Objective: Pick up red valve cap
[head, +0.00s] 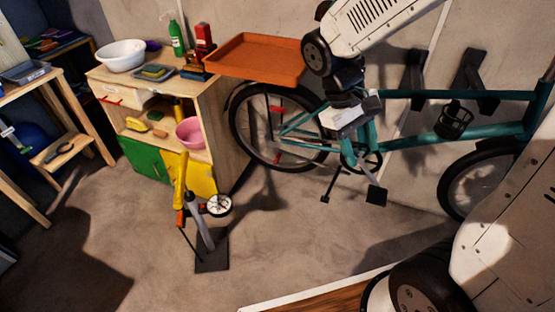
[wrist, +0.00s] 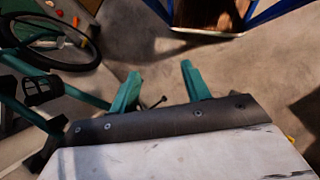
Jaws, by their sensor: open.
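I cannot pick out the red valve cap for certain in either view. Small red marks (head: 277,109) show at the rear wheel of the teal bicycle (head: 425,140), too small to identify. In the wrist view, a small red spot (wrist: 76,20) and an orange one lie near a dark wheel at the top left. My gripper (wrist: 160,86) shows two teal fingers held wide apart, with only floor and a small dark rod between them. In the head view, my arm reaches from the top right and its end is in front of the bicycle, its fingertips hard to separate from the frame.
A wooden bench (head: 66,150) is at left.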

